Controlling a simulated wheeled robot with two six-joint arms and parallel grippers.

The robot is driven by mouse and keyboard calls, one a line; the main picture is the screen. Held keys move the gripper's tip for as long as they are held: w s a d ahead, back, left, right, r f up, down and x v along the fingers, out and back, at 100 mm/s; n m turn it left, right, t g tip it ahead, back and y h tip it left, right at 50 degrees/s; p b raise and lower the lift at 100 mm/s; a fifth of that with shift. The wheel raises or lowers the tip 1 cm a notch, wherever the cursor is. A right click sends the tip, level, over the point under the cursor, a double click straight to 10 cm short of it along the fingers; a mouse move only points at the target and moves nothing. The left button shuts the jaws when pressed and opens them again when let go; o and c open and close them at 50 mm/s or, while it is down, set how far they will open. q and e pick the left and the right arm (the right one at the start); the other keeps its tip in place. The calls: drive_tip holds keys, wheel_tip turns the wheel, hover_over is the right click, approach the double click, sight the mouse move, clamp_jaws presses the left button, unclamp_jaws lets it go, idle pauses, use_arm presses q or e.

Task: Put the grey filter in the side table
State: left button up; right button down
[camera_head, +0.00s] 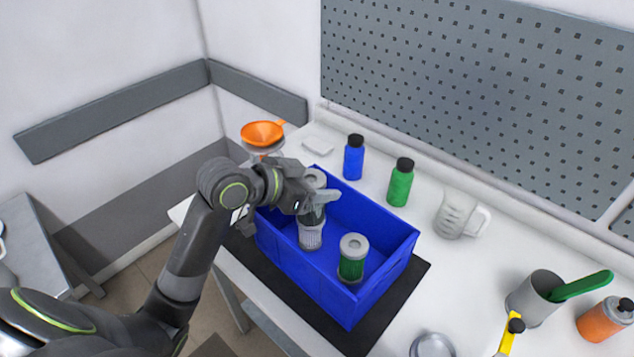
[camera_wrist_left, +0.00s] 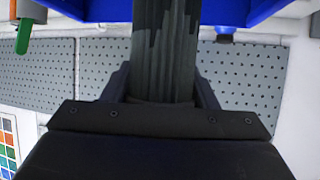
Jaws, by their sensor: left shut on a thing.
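My left gripper (camera_head: 318,203) is over the blue crate (camera_head: 385,228) in the head view, shut on the grey filter (camera_head: 311,234). The filter is upright, its pale ribbed lower part showing below the fingers inside the crate. The gripper hides its upper part, and I cannot tell whether it touches the crate floor. A round grey cap (camera_head: 314,178) shows just behind the gripper; I cannot tell which filter it belongs to. In the left wrist view a dark ribbed shape (camera_wrist_left: 165,50) fills the middle between the fingers. The grey side table (camera_head: 32,250) stands at the far left. My right gripper is out of view.
A green filter (camera_head: 352,262) with a grey cap stands in the crate's near part. The crate sits on a black mat (camera_head: 385,325) on the white table.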

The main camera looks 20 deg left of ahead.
use_arm(q)
drive_tip(key=shift+f+b, duration=0.3)
drive_tip(key=shift+f, duration=0.3)
drive_tip(key=o, duration=1)
drive_tip(key=shift+r+p, duration=0.4)
drive_tip(key=shift+r, duration=0.3)
drive_tip(key=shift+s+a+r, duration=0.1)
drive_tip(key=shift+s+a, duration=0.1)
drive_tip(key=v, duration=1.1)
drive_tip(key=shift+s+p, duration=0.2)
drive_tip(key=shift+p, duration=0.1)
